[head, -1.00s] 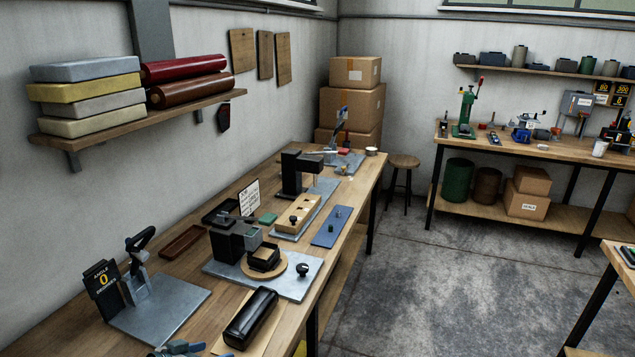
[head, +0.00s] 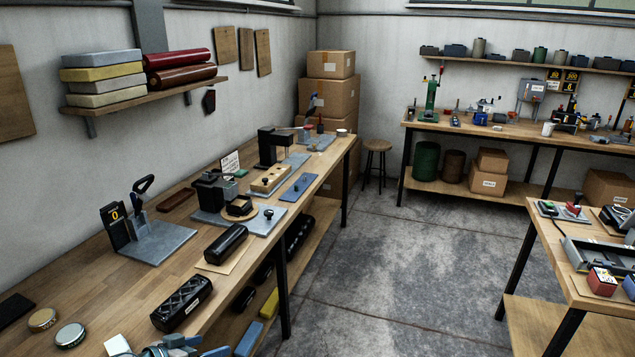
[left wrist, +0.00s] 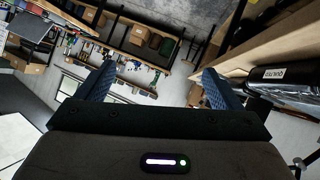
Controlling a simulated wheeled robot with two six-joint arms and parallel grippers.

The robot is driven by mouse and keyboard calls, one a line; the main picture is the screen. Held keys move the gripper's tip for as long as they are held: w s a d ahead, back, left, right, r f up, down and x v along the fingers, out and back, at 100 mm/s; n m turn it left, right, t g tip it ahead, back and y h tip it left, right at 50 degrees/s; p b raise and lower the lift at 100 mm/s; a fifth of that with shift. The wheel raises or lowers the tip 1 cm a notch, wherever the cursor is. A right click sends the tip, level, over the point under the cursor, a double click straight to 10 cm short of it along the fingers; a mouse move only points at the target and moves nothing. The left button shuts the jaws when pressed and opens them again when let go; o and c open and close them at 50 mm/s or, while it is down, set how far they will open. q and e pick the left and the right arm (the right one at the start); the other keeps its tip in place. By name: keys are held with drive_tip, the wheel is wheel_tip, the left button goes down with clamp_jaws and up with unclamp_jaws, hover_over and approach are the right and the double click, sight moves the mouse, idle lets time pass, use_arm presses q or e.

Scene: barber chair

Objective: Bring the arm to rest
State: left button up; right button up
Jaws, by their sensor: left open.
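My left gripper (head: 178,345) shows at the bottom edge of the head view, cut off by the frame. It is low beside the front edge of the long workbench (head: 95,262), near a black quilted roll (head: 182,303). In the left wrist view its two blue fingers stand wide apart, and the left gripper (left wrist: 155,88) has nothing between them. A black roll (left wrist: 280,74) with a white label shows right of the fingers there, apart from them. My right arm and gripper are in neither view.
The bench holds an angle gauge stand (head: 150,240), a clamp fixture plate (head: 265,222), a black roll (head: 226,245) and two round tins (head: 70,335). Another table (head: 570,275) with devices stands at the right. The grey floor (head: 380,270) between is clear.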

use_arm(q)
drive_tip(key=s+a+f+n+g+y+b, duration=0.1)
drive_tip(key=s+a+f+n+y+b, duration=0.3)
drive_tip(key=f, duration=0.9)
drive_tip(key=s+a+f+m+g+p, duration=0.1)
drive_tip(key=s+f, duration=0.5)
drive_tip(key=f, duration=0.7)
drive_tip(key=s+a+f+n+g+y+b, duration=0.1)
drive_tip(key=s+a+f+n+y+b, duration=0.3)
drive_tip(key=f, duration=0.9)
drive_tip(key=s+d+f+m+g, duration=0.1)
drive_tip(key=s+f, duration=0.6)
drive_tip(key=s, duration=0.4)
drive_tip(key=s+d+f+m+g+b, duration=0.1)
drive_tip(key=s+f+g, duration=0.1)
drive_tip(key=s+f, duration=0.5)
drive_tip(key=s+d+f+m+g, duration=0.1)
drive_tip(key=s+f, duration=0.7)
drive_tip(key=s, duration=0.9)
drive_tip(key=shift+s+d+g+y, duration=0.2)
drive_tip(key=shift+d+g+y, duration=0.2)
drive_tip(key=shift+g, duration=0.1)
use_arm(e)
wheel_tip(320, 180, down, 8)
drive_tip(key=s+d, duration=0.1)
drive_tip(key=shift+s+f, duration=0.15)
